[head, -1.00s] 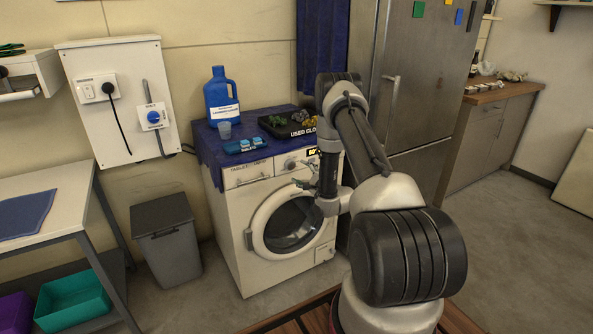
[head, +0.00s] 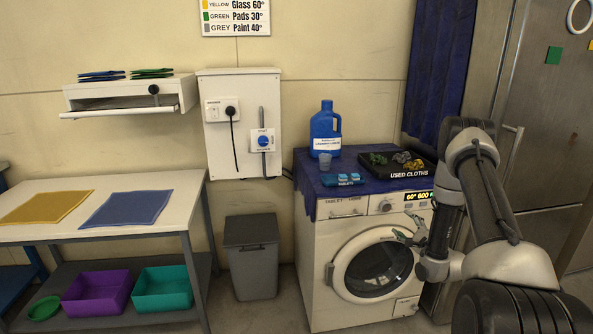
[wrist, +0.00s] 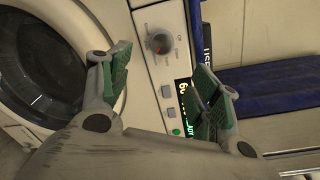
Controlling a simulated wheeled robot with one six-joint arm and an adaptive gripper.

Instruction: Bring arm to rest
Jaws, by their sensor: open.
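My gripper (head: 408,230) is in front of the washing machine (head: 325,265), near the upper right of its round door. The wrist view shows the two green-padded fingers of my gripper (wrist: 160,92) spread apart with nothing between them. Behind them is the control panel (wrist: 165,60) with its knob, buttons and lit display. My arm is bent, with the elbow raised and the forearm hanging down at the right. The machine's door looks closed.
On the machine's blue cloth stand a blue jug (head: 325,135), a cup (head: 325,161), blue tablets (head: 343,178) and a used-cloths tray (head: 400,174). A grey bin (head: 251,262) stands left of the machine. A table (head: 180,190) with yellow and blue cloths is farther left.

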